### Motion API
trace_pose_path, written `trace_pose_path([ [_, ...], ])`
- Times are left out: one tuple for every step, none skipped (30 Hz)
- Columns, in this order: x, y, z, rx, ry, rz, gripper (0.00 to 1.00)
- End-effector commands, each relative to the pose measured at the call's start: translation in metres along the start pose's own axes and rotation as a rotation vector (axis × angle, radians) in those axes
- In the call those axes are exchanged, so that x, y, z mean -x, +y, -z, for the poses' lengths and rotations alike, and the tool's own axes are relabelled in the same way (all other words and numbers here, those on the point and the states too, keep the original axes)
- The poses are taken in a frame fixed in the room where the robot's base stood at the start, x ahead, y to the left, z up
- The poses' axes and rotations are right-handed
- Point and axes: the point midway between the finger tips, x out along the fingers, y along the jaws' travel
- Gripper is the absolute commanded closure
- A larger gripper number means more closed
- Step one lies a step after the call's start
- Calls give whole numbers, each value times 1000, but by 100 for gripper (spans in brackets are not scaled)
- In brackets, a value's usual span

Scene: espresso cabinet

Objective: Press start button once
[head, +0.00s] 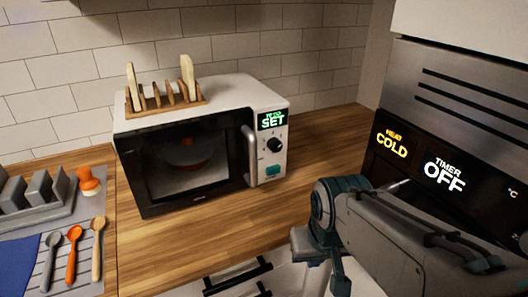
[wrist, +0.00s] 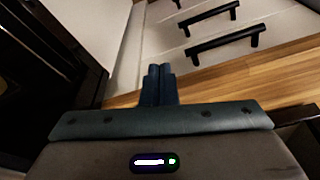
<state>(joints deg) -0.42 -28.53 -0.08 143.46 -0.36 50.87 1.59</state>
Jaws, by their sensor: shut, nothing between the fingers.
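A white microwave (head: 262,95) with a dark glass door stands on the wooden counter. Its display (head: 272,120) glows green with the word SET. Below the display is a round dark knob (head: 274,145), and under that a teal button (head: 272,170), which appears to be the start button. The button is in plain view with nothing touching it. My arm reaches in from the lower right in the head view, to the right of and below the microwave. In the wrist view my gripper (wrist: 158,72) has its fingers together and empty. The button is not recognisable in the wrist view.
A wooden rack (head: 165,102) with toast sits on the microwave. An oven panel (head: 440,175) reading COLD and OFF is at the right. Spoons and an orange-topped item (head: 89,182) lie at the left. Black drawer handles (head: 238,277) are below the counter. The counter (head: 215,230) before the microwave is clear.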

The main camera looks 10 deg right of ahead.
Motion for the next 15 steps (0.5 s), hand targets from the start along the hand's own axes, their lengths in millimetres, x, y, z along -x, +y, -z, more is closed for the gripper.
trace_pose_path([
  [0, 0, 0, 0, 0, 0, 100],
  [0, 0, 0, 0, 1, 0, 100],
  [0, 0, 0, 0, 1, 0, 100],
  [0, 0, 0, 0, 1, 0, 100],
  [0, 0, 0, 0, 1, 0, 100],
  [0, 0, 0, 0, 1, 0, 100],
  [0, 0, 0, 0, 1, 0, 100],
  [0, 0, 0, 1, 1, 0, 100],
  [0, 1, 1, 6, 2, -2, 100],
  [0, 2, 2, 17, 5, -6, 100],
  [0, 3, 4, 32, 10, -13, 100],
  [-1, 6, 9, 67, 17, -26, 100],
  [-2, 9, 13, 103, 25, -40, 100],
  [-4, 13, 19, 149, 34, -56, 100],
  [-6, 18, 28, 225, 49, -83, 100],
])
